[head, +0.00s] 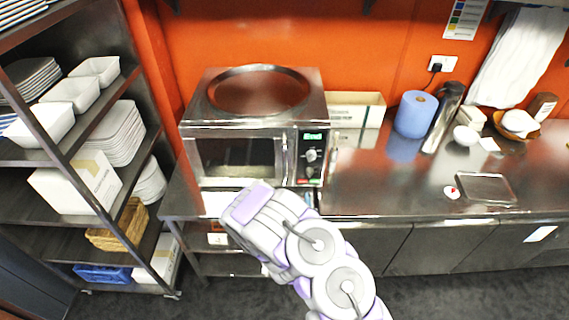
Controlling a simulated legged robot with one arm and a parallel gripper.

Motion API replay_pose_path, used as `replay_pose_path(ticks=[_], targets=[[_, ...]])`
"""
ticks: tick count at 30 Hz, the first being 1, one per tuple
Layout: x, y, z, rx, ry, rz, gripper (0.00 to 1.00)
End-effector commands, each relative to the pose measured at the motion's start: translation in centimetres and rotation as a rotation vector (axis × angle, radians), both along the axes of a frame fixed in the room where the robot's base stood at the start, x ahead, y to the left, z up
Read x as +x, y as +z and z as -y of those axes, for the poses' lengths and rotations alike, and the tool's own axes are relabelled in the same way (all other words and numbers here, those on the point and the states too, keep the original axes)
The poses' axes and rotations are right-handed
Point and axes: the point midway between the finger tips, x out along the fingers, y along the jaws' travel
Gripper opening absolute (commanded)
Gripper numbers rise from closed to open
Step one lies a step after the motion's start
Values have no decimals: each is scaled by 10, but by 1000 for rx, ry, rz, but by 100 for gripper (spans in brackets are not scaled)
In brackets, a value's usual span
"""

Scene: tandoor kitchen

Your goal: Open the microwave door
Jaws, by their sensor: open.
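The microwave (212,122) is a steel box on the counter against the orange wall, left of the middle in the head view. Its door (238,155), with a dark window, faces me and looks shut. The control panel (311,155), with a green display and a knob, is at the right of the door. A thin vertical bar shows between the door window and the panel. My gripper (250,203) is in front of the lower part of the microwave, apart from the door as far as I can tell. It is open, and its fingertips are hard to make out. It hides part of the counter edge.
A steel counter (390,190) runs to the right, mostly clear beside the microwave. A blue paper roll (414,114), a steel flask (445,116) and a white box (356,108) stand at the back. A shelf rack (150,110) with white dishes is close on the left.

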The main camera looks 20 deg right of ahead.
Motion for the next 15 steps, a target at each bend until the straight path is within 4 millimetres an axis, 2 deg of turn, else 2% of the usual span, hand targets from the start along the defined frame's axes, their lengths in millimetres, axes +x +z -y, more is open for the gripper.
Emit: replay_pose_path(ticks=[3, 6, 15], targets=[[-6, 0, -14, -8, 67, 37, 40], [-7, 0, -20, -9, 93, 54, 40], [6, -2, -18, -7, 92, 65, 40]])
